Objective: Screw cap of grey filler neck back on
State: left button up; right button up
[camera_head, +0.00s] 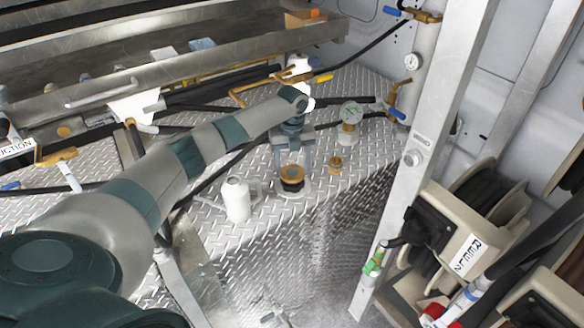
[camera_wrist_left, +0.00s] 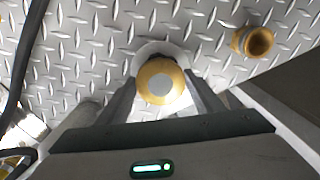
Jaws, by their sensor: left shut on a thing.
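A brass-coloured round cap (camera_head: 292,173) with a dark band below it stands over the pale round flange of the filler neck (camera_head: 294,192) on the diamond-plate deck. In the left wrist view the cap (camera_wrist_left: 160,88) shows a grey disc in its top, and the pale flange (camera_wrist_left: 158,48) shows behind it. My left gripper (camera_head: 292,168) comes down from above, its two fingers on either side of the cap, shut on it. The cap hides most of the neck, so I cannot tell how the two meet. My right gripper is in neither view.
A small open brass fitting (camera_head: 336,164) stands to the right; it also shows in the wrist view (camera_wrist_left: 255,42). A metal post (camera_head: 425,150) and hose reels (camera_head: 455,225) are at right.

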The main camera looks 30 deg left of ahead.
aim_at(292, 171)
pick_arm(q)
jog(key=shift+m, duration=1.2)
jog(key=o, duration=1.5)
jog(key=shift+r, duration=0.1)
jog(key=shift+r+p, duration=2.55)
jog(key=shift+r, duration=0.35)
